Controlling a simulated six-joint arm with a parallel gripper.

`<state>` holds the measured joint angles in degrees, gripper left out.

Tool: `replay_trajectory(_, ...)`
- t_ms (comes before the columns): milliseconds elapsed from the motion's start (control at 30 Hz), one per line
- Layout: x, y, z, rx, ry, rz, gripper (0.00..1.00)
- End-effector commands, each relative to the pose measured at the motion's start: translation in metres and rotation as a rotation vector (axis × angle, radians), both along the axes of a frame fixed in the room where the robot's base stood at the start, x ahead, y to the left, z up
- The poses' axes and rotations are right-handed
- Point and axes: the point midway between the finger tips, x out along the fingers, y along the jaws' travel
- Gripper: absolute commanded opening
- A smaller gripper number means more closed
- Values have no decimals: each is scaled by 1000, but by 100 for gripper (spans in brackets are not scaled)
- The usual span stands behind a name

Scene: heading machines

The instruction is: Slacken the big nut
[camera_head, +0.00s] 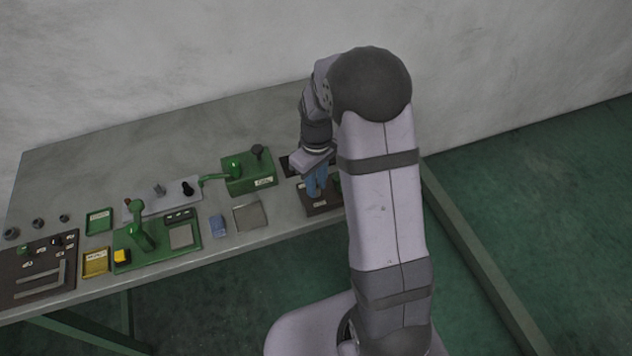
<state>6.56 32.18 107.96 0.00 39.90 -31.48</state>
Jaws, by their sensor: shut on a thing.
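My gripper (317,184), with blue fingers, points down over a dark brown block (325,207) at the right end of the bench. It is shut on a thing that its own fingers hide. I cannot make out the big nut there, nor whether the held thing is the nut. A pale label shows on the block beside the fingers. My arm covers the block's right part.
Left of the block stand a green labelled box (250,181) with a lever, a grey plate (250,216), a blue block (217,226) and a green press (140,240). Green (99,220) and yellow (96,263) trays and a dark board (35,276) lie further left. The bench's back is clear.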

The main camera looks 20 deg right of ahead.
Motion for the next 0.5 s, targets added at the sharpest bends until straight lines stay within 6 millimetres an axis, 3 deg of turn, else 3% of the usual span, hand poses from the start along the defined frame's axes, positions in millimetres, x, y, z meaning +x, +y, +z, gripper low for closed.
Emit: replay_trajectory(500, 1, -1, 1, -1, -3, 106, 0)
